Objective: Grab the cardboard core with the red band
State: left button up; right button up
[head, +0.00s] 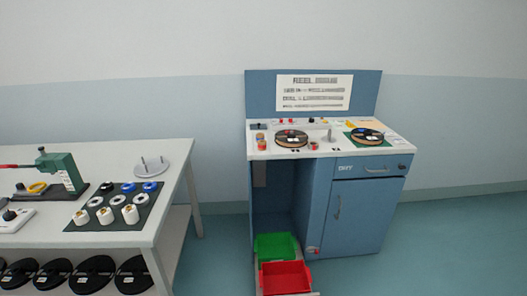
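The cardboard core with the red band is too small to tell for certain in the head view. A small ring with red on it (312,145) sits on the blue station's white top, right of the left reel, and may be it. A small orange and red piece (261,144) stands at the left edge of the same top. Another small red and pale thing (313,250) is low by the cabinet's open bay. Neither of my grippers is in view.
The blue station (365,220) carries two reels (291,138) (367,136). A green bin (276,246) and a red bin (286,278) stand low in front of its bay. The left table (120,240) holds a green press (62,170) and a dark mat with several rolls (112,204). Floor is clear between.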

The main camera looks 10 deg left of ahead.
aim_at(262, 144)
jog(key=z, duration=0.55)
jog(key=k, duration=0.65)
jog(key=z, duration=0.7)
jog(key=i, duration=3.2)
jog(key=u, duration=1.45)
jog(key=i, duration=1)
jog(key=u, duration=0.9)
